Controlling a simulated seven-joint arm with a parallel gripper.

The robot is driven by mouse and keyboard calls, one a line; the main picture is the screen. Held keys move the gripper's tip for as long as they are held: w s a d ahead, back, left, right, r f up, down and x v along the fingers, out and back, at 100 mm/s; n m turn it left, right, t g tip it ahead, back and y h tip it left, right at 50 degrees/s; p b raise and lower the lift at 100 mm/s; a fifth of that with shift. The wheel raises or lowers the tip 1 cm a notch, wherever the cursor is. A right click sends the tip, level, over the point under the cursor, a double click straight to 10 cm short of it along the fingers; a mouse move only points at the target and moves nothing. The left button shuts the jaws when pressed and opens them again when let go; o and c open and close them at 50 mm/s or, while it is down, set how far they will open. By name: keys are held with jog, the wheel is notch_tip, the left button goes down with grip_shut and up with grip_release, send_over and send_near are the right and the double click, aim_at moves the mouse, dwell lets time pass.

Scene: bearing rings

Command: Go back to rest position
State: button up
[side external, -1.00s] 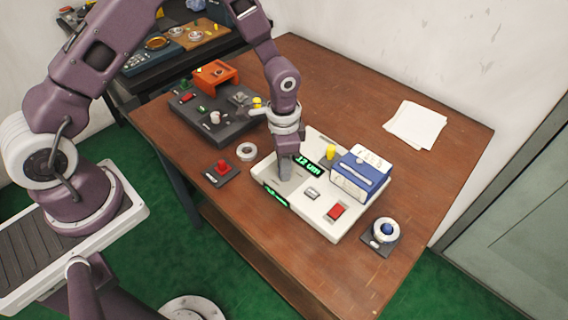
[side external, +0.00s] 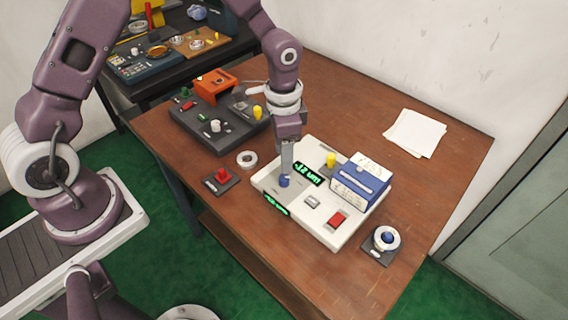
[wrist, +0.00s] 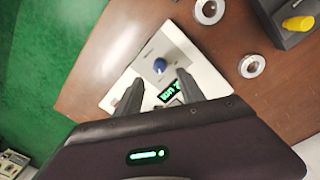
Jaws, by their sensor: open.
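My gripper (side external: 287,165) points down, just above a blue post (side external: 284,181) on the white measuring device (side external: 305,222). In the wrist view, the two fingers of my gripper (wrist: 158,79) are apart with nothing between them. The device's green display (side external: 308,174) reads what looks like "12 um".
A blue-and-white box (side external: 361,182) and a yellow knob (side external: 331,159) stand on the device. A white ring (side external: 247,159) lies beside a red-button box (side external: 222,176). Another ring sits around a blue-topped post (side external: 387,237). A dark control box (side external: 217,124) stands behind. Papers (side external: 415,133) lie right.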

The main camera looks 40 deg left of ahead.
jog(key=shift+r, duration=0.1)
notch_tip(320, 180, up, 11)
jog(key=s+a+n+t, duration=0.2)
jog(key=s+a, duration=0.1)
jog(key=s+a+r+n+t, duration=0.1)
jog(key=s+r+n+t, duration=0.1)
jog(key=s+r, duration=0.4)
jog(key=s+a+r+n+t, duration=0.1)
jog(key=s+r+n, duration=0.2)
jog(key=s+r, duration=0.4)
jog(key=s, duration=0.6)
jog(key=shift+s+a+t, duration=0.25)
jog(key=shift+t, duration=0.15)
dwell(1.9)
